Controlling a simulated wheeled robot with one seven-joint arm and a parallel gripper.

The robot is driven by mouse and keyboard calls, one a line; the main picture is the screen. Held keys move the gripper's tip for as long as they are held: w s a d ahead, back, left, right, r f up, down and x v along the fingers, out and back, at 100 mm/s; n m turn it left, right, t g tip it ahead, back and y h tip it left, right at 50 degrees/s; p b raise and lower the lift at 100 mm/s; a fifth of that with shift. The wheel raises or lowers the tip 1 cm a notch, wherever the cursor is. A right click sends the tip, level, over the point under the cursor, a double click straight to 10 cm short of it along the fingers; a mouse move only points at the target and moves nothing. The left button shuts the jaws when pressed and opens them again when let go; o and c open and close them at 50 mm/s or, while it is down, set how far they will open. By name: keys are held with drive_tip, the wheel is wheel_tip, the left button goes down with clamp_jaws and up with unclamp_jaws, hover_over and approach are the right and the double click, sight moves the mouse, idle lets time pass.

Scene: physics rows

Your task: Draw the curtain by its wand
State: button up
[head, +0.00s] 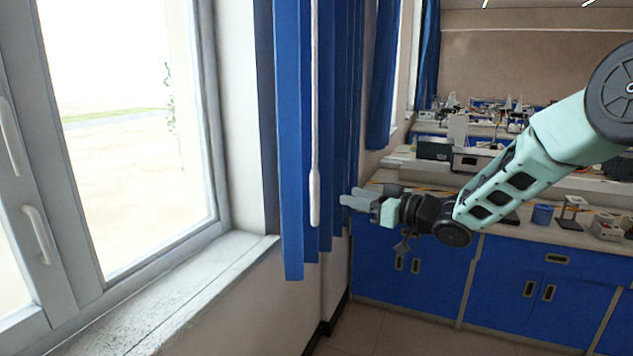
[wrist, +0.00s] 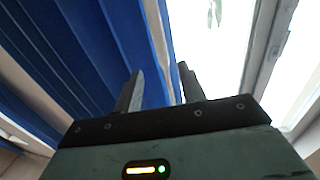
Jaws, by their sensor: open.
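The blue curtain (head: 291,150) hangs in vertical folds, gathered beside the window. Its pale wand (head: 315,110) hangs upright in front of the folds and ends in a thicker handle (head: 315,195). My gripper (head: 353,197) is open and empty, just right of the wand handle at about its lower height, fingers pointing left toward it. In the wrist view, my two fingers (wrist: 160,80) are apart, with the blue curtain (wrist: 75,50) to the left and behind them. I cannot make out the wand in the wrist view.
The bright window (head: 130,130) and its sill (head: 170,290) lie to the left. A lab bench with blue cabinets (head: 430,285) stands behind my arm, with instruments (head: 475,160) on it. Another blue curtain (head: 383,75) hangs farther back.

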sight(314, 187)
drive_tip(key=p+x, duration=0.4)
drive_tip(key=x, duration=0.7)
drive_tip(key=shift+w+a, duration=0.2)
drive_tip(key=shift+a, duration=0.15)
clamp_jaws()
